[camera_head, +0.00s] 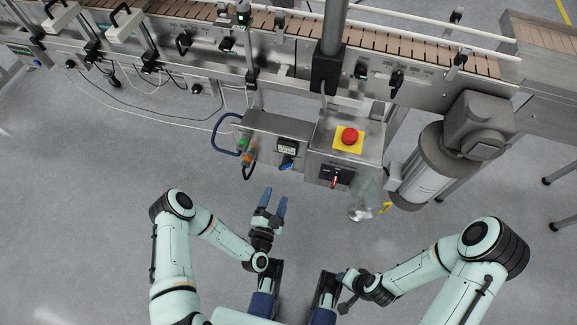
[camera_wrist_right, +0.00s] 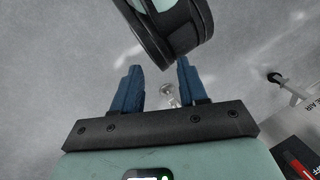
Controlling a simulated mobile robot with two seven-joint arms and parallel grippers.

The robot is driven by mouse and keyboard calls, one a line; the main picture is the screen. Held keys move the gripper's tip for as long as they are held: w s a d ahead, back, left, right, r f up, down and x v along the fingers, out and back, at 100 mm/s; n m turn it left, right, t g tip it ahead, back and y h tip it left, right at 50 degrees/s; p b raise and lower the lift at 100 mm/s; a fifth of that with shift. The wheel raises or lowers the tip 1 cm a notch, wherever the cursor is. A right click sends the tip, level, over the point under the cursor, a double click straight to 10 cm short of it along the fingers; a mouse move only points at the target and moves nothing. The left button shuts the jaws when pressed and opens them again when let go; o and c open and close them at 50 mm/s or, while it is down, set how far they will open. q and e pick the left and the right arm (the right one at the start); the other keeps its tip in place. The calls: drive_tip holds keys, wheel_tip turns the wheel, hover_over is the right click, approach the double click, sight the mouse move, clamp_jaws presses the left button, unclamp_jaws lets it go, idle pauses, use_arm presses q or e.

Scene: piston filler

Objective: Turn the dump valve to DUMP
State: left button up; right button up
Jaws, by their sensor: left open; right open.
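The machine's control panels hang below the conveyor in the head view. A small panel carries a blue handle (camera_head: 287,163), and a steel box to its right carries a red rotary handle (camera_head: 334,182). I cannot read which control is the dump valve. My left gripper (camera_head: 275,196) is open and empty, just below the small panel and apart from the blue handle. My right gripper (camera_wrist_right: 159,65) is open in the right wrist view, its blue fingers apart with nothing gripped. A red handle marked OFF (camera_wrist_right: 300,165) shows at that view's lower right.
A red emergency button (camera_head: 350,136) on a yellow plate tops the steel box. A clear vessel (camera_head: 362,208) hangs beside a yellow part. A grey motor (camera_head: 430,165) stands right of it. Cables loop at the panel's left. The floor in front is clear.

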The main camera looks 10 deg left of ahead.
sight(285, 166)
use_arm(q)
drive_tip(key=w+b, duration=0.1)
drive_tip(key=w, duration=0.5)
drive_tip(key=w+b, duration=0.2)
drive_tip(key=w, duration=0.4)
drive_tip(key=shift+w+d, duration=0.2)
drive_tip(key=shift+w, duration=0.15)
use_arm(e)
drive_tip(key=w+d+f+t, duration=0.1)
drive_tip(key=w+d+f, duration=0.1)
drive_tip(key=w+f, duration=0.1)
drive_tip(key=shift+w+d+f+t+h, duration=0.15)
drive_tip(key=shift+w+d+t+h, duration=0.2)
drive_tip(key=shift+w, duration=0.55)
use_arm(q)
drive_tip(key=c, duration=1.1)
use_arm(e)
drive_tip(key=shift+a, duration=0.1)
